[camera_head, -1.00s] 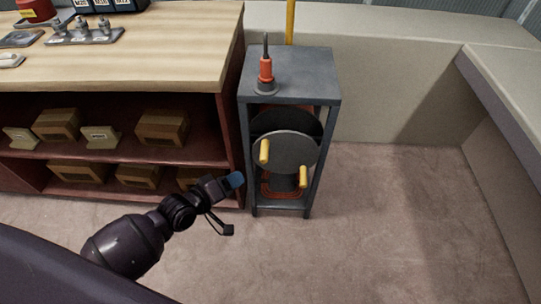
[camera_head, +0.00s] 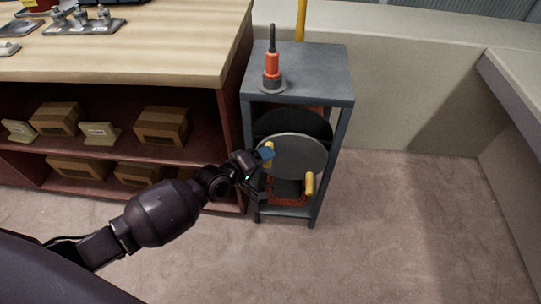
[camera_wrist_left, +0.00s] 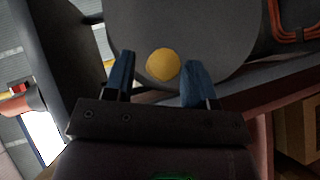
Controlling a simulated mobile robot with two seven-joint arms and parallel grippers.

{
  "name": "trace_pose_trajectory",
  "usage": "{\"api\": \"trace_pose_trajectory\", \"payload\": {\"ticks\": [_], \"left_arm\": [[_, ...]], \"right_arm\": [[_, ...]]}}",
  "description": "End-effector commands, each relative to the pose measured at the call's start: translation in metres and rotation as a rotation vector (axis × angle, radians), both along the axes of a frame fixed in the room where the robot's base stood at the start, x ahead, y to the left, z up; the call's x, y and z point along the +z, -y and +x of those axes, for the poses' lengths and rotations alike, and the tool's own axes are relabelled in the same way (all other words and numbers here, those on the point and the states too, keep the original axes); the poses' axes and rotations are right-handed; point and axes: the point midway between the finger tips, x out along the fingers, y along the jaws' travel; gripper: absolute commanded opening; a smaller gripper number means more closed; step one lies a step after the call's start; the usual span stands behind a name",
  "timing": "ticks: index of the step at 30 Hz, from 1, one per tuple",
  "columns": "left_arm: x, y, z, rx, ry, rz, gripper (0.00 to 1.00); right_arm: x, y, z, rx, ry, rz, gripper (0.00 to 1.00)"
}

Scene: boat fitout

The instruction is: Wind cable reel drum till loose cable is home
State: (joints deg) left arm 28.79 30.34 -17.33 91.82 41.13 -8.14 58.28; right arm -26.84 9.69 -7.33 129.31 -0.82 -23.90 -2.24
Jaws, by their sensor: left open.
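The cable reel drum (camera_head: 297,156) is a grey disc inside a dark metal stand (camera_head: 322,84). It carries two yellow handles, a left one (camera_head: 269,152) and a right one (camera_head: 309,184). Orange cable (camera_head: 287,198) shows below the drum, and it also shows in the left wrist view (camera_wrist_left: 292,22). My left gripper (camera_head: 266,154) is at the left handle. In the left wrist view its blue fingers (camera_wrist_left: 163,84) are open, with the round yellow handle end (camera_wrist_left: 163,64) between them and a gap on both sides. My right gripper is not in view.
An orange tool (camera_head: 272,70) stands upright on top of the stand. A wooden-topped bench (camera_head: 130,65) with shelves of cardboard boxes (camera_head: 161,125) is close on the left. The floor (camera_head: 400,220) to the right is clear up to the pale wall.

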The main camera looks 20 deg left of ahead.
Motion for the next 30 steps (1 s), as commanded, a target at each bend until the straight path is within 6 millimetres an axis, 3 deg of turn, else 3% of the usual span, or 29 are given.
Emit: {"api": "trace_pose_trajectory", "payload": {"ticks": [6, 18, 27, 30], "left_arm": [[-0.008, 0.009, 0.017, 0.0, -0.002, 0.0, 0.51], [-0.006, 0.011, 0.022, 0.0, 0.0, 0.001, 0.5], [-0.007, 0.011, 0.021, 0.0, 0.0, 0.001, 0.04], [-0.007, 0.011, 0.021, 0.0, 0.0, 0.001, 0.0]], "right_arm": [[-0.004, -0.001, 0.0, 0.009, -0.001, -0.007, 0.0], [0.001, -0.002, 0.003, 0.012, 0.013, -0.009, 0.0], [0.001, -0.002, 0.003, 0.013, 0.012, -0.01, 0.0], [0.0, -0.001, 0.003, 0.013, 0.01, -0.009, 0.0]]}}
